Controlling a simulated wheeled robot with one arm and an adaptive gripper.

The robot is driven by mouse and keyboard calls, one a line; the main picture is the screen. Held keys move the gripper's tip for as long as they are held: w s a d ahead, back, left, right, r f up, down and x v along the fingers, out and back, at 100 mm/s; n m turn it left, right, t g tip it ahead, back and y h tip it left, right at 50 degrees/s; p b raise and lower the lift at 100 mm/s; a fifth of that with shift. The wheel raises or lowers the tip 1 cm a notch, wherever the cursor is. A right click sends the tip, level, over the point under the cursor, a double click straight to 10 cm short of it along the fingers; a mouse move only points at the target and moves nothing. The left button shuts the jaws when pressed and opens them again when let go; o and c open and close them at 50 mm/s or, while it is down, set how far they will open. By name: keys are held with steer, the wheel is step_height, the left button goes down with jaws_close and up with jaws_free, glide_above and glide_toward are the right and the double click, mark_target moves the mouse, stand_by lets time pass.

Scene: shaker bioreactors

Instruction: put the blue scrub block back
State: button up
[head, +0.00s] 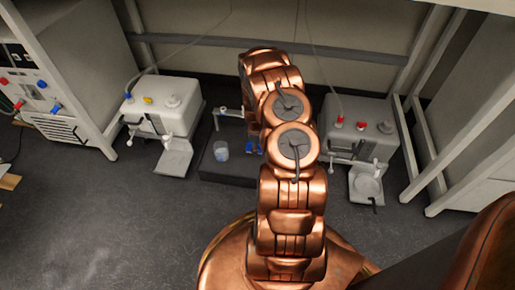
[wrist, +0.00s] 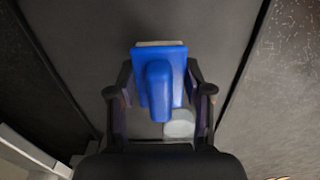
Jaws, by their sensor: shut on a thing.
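The blue scrub block (wrist: 160,88) is between the two black fingers of my gripper (wrist: 159,76) in the wrist view, with a raised blue grip and a pale edge at its far side. My gripper is shut on it. In the head view only a small blue part of the block (head: 253,148) shows beside my copper arm, which hides most of my gripper. Below is a dark flat platform (head: 215,173), which also fills the middle of the wrist view (wrist: 95,35). I cannot tell whether the block touches it.
A clear cup with bluish contents (head: 221,151) stands on the platform, left of my arm. A white machine (head: 163,112) stands at the left and a grey machine (head: 357,130) at the right. A rack with coloured knobs (head: 40,90) is at far left.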

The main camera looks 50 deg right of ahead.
steer(key=shift+w+d+f+b, duration=0.1)
steer(key=shift+w+d+b, duration=0.3)
steer(key=shift+d, duration=0.35)
steer(key=shift+w+d+f+b, duration=0.1)
steer(key=shift+w+d+b, duration=0.1)
steer(key=shift+w+d, duration=0.4)
steer(key=shift+s+d+f+b, duration=0.15)
steer(key=shift+f+b, duration=0.85)
steer(key=shift+f, duration=0.7)
steer(key=shift+f, duration=0.1)
steer(key=o, duration=1.2)
